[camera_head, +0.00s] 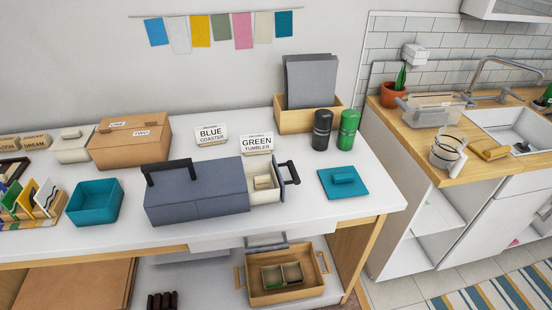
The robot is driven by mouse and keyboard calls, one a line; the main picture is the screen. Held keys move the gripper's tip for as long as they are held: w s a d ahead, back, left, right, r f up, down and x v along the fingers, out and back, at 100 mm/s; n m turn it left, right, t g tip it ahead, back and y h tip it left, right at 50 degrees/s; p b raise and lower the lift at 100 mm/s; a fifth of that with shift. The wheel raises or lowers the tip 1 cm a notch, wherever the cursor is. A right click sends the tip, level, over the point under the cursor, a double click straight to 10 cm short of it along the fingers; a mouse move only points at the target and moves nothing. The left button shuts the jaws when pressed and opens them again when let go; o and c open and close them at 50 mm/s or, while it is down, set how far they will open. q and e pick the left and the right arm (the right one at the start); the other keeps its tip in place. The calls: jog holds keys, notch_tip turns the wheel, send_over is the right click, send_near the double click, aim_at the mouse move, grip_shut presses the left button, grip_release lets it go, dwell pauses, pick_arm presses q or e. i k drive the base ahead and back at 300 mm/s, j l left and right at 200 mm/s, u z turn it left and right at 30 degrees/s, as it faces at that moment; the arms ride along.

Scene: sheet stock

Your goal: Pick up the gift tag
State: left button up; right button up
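I cannot single out a gift tag in the head view. Several small coloured and white cards (45,196) stand upright in a wooden rack at the left edge of the counter, but they are too small to identify. A grey-blue box (198,203) with a dark handle stands at the middle of the counter. A drawer (278,201) is pulled out at its right side, with a small beige item (263,182) inside. Neither of my grippers is in view.
A teal bin (95,215), a cardboard box (131,157), a teal lid (343,183), and black (321,130) and green tumblers (347,130) stand on the white counter. A wooden tray (286,294) sits below. A sink (515,130) is at right.

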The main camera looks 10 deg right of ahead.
aim_at(260, 182)
jog(key=l+u, duration=0.1)
jog(key=l, duration=0.3)
jog(key=k+l+u, duration=0.1)
jog(key=l, duration=0.3)
jog(key=k+l+u, duration=0.1)
jog(key=l, duration=0.3)
jog(key=k+l+u, duration=0.15)
jog(key=l, duration=0.25)
